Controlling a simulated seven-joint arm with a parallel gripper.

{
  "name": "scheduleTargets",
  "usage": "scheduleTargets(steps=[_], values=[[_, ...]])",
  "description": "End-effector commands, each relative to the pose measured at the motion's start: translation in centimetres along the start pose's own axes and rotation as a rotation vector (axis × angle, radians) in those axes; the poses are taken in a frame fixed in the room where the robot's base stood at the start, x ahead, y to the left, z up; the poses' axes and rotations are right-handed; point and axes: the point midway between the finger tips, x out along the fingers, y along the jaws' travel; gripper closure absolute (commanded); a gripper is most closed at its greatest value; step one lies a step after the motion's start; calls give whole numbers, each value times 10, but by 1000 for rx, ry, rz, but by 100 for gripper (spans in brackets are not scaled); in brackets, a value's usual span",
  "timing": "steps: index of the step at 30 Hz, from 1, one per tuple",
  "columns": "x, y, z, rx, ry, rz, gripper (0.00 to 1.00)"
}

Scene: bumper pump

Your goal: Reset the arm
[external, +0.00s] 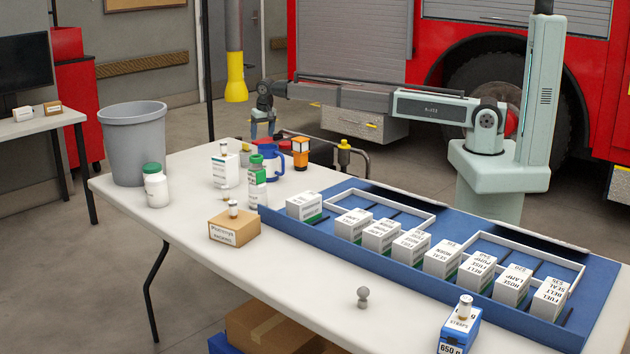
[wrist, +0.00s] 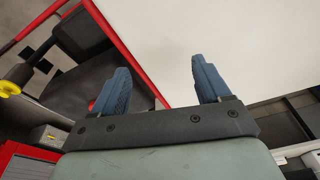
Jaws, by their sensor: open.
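My gripper (external: 263,130) hangs at the end of my outstretched arm, in the air over the far left part of the table in the external view. Its blue fingers point down. In the wrist view my gripper (wrist: 160,85) shows its two blue fingers spread wide apart with nothing between them. Behind them are a pale surface and red-edged shapes. A blue mug (external: 270,157) and a green-capped white bottle (external: 257,180) show just below the gripper in the external view, apart from it.
A blue tray (external: 385,262) with several white boxes fills the table's right side. A grey knob (external: 363,296) and a blue-white box (external: 459,330) are in front.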

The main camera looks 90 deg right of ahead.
Motion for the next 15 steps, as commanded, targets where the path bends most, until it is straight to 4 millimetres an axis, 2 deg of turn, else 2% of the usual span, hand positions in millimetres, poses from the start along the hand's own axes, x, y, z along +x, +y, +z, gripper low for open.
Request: scheduleTargets(steps=[1, 9, 12, 15], values=[[18, 30, -8, 37, 26, 5, 24], [89, 152, -48, 191, 173, 14, 24], [114, 199, -54, 238, 224, 19, 24], [141, 242, -49, 271, 266, 27, 24]])
